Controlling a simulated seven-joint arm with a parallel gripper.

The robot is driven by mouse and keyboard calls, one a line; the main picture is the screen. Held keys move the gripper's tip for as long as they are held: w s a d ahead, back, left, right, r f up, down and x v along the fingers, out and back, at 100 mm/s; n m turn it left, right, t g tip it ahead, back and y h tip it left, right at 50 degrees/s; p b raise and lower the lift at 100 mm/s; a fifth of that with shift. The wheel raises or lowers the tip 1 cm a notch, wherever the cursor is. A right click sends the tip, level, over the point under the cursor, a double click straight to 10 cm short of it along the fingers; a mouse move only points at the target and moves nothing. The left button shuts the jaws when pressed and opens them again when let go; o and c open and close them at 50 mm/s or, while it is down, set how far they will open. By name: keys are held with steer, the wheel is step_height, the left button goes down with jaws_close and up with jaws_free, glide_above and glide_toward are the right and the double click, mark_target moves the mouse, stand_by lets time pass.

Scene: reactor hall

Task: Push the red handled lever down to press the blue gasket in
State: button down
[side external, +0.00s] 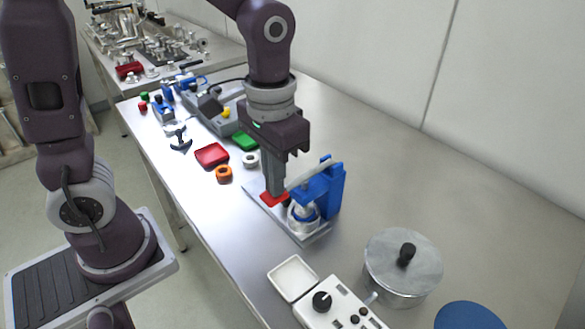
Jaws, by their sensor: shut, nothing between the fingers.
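A small blue press (332,188) stands on a grey base plate (318,238) near the middle of the bench. Its pale lever bar (312,173) slopes down to the left from the top of the blue frame. A red part (268,200), which looks like the lever's handle, shows low beside my fingertips. My gripper (276,192) is shut and empty, pointing down, with its tips at or just above the red part; I cannot tell whether they touch. A blue piece, probably the gasket (306,212), sits in a silver ring-shaped holder (302,224) under the lever.
A lidded metal pot (402,270), a white control box (340,304) and a white tray (293,277) stand in front. Red (211,155) and green (244,141) trays, an orange ring (224,174) and a white ring (250,160) lie behind.

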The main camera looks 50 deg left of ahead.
steer(key=shift+f, duration=0.1)
steer(key=shift+r, duration=2.6)
step_height(320, 180, up, 5)
steer(key=s+a+f+t, duration=0.1)
steer(key=s+a+t, duration=0.4)
steer(key=s, duration=0.5)
steer(key=shift+s+a+t, duration=0.2)
steer(key=shift+s+t, duration=0.1)
steer(key=shift+s, duration=0.1)
